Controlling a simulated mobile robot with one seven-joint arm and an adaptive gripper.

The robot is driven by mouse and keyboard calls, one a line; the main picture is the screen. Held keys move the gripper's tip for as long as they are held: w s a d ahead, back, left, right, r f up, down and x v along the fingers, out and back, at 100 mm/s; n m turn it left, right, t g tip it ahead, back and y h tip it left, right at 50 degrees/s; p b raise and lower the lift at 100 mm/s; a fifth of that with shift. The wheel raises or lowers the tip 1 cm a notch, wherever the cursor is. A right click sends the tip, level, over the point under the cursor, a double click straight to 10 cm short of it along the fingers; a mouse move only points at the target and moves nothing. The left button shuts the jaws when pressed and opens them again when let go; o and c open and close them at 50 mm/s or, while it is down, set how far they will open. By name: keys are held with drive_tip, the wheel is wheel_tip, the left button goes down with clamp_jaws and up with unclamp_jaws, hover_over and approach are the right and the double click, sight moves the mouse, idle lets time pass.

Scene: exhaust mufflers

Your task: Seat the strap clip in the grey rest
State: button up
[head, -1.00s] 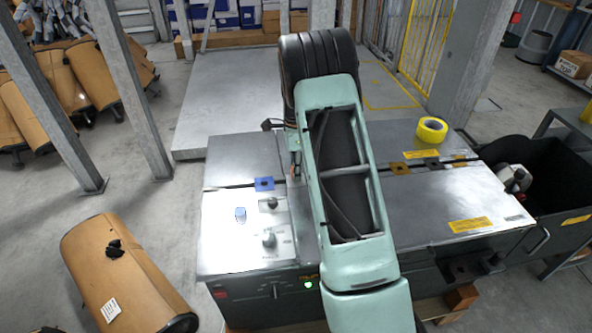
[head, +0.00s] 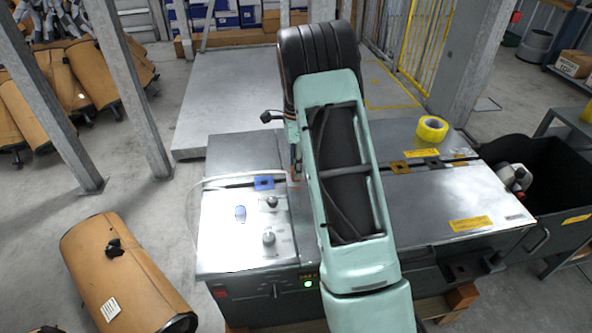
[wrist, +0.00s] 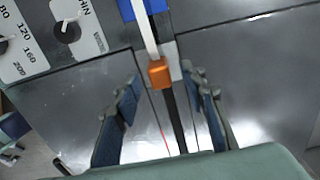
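The strap clip (wrist: 160,72) is a small orange block in the wrist view, with a white strap (wrist: 147,32) running up from it. My gripper (wrist: 162,82) is open around it, with visible gaps between the clip and the blue-padded fingertips. A light grey piece (wrist: 174,62) shows partly behind the clip and may be the grey rest. I cannot tell whether the clip is seated in it or above it. In the head view my arm hides the gripper and clip; a thin pale strap loop (head: 194,215) bows out at the bench's left.
The metal bench has a knob panel (head: 245,235) at left and a blue block (head: 264,183) behind it. A black bin (head: 555,180) stands beyond.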

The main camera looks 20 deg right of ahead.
wheel_tip(320, 180, up, 9)
drive_tip(key=shift+r, duration=0.15)
idle(0.4)
